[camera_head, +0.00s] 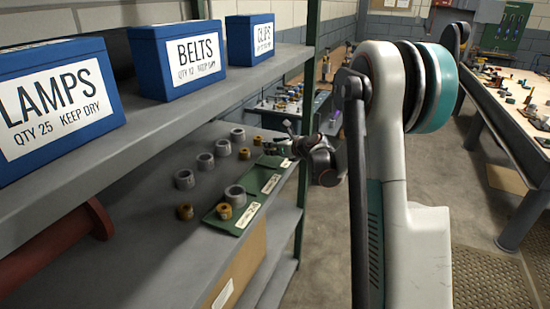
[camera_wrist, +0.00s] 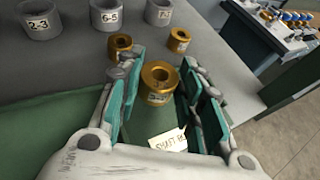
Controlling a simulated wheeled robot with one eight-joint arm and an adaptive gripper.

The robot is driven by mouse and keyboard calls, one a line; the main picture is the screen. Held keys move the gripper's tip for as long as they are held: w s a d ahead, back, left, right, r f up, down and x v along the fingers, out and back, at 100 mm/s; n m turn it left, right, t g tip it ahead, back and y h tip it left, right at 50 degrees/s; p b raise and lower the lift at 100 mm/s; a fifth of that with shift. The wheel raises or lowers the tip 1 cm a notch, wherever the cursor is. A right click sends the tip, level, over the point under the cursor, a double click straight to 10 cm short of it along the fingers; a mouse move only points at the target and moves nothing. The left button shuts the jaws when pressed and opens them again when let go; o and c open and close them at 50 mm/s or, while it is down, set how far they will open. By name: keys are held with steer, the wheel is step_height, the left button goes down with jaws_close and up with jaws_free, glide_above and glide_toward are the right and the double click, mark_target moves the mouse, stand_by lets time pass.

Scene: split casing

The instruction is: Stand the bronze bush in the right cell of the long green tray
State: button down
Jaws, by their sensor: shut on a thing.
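My gripper (camera_wrist: 160,92) has its teal pads on both sides of a bronze bush (camera_wrist: 158,77), shut on it. The bush is upright, its round hole facing up, with a small label on its side. It is over the green tray (camera_wrist: 140,117); I cannot tell whether it touches the floor. In the head view my gripper (camera_head: 288,148) is at the far end of the long green tray (camera_head: 222,223), and the held bush cannot be made out. A white cell card (camera_wrist: 168,141) lies on the tray close to the gripper. A large grey ring (camera_head: 235,194) and another bronze bush (camera_head: 224,211) stand at the tray's near end.
Several grey rings (camera_head: 205,161) and loose bronze bushes (camera_head: 185,211) stand on the shelf left of the tray. Two bronze bushes (camera_wrist: 120,44) (camera_wrist: 180,39) are close beyond the gripper. A shelf with blue boxes (camera_head: 178,59) overhangs. A green post (camera_head: 304,185) stands right of the tray.

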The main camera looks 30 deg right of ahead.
steer(key=shift+f+b, duration=0.55)
steer(key=shift+f, duration=1.1)
steer(key=shift+f, duration=0.1)
steer(key=c, duration=1.1)
jaws_free()
steer(key=shift+r, duration=0.25)
steer(key=p+v, duration=0.3)
steer(key=v, duration=0.9)
steer(key=shift+f, duration=0.25)
